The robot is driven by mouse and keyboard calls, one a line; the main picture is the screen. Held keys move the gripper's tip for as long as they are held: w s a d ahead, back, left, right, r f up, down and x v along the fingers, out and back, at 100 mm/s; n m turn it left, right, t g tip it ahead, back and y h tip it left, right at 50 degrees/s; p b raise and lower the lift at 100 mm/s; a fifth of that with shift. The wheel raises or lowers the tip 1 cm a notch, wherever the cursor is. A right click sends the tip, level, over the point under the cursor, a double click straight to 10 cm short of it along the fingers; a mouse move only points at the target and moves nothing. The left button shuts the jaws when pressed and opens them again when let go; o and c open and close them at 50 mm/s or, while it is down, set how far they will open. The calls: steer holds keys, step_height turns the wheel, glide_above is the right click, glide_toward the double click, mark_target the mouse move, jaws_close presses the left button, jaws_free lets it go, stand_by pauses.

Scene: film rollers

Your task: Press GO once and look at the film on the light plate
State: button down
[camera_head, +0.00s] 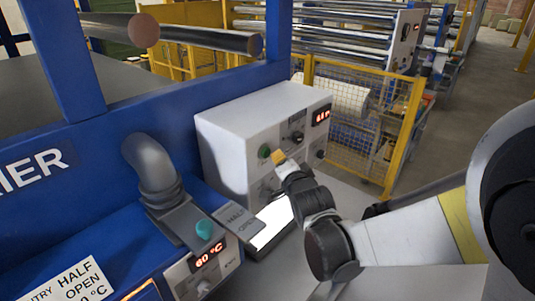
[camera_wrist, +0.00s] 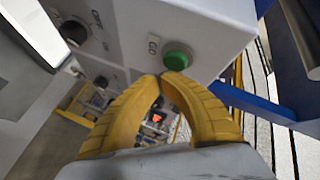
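The green GO button (camera_head: 264,152) is on the front of a white control box (camera_head: 235,140). It also shows in the wrist view (camera_wrist: 176,57), beside the printed word GO. My gripper (camera_head: 279,157) points at the box front, close beside the button. In the wrist view its yellow fingertips (camera_wrist: 163,78) are together just below the button, with nothing between them. I cannot tell whether they touch it.
A display (camera_head: 208,256) reads 60 °C. Dark knobs (camera_wrist: 74,31) sit on the box front. A yellow mesh fence (camera_head: 350,115) stands behind.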

steer(key=shift+a, duration=0.1)
stand_by(0.7)
steer(key=shift+w+a, duration=0.25)
steer(key=shift+w+a+b, duration=0.3)
steer(key=shift+a, duration=0.1)
stand_by(0.8)
steer(key=shift+d, duration=0.1)
steer(key=shift+s+d, duration=0.55)
steer(key=shift+d, duration=0.05)
stand_by(0.3)
steer(key=shift+s+d, duration=0.8)
steer(key=shift+d, duration=0.2)
steer(key=shift+s+d, duration=0.75)
steer(key=shift+d, duration=0.25)
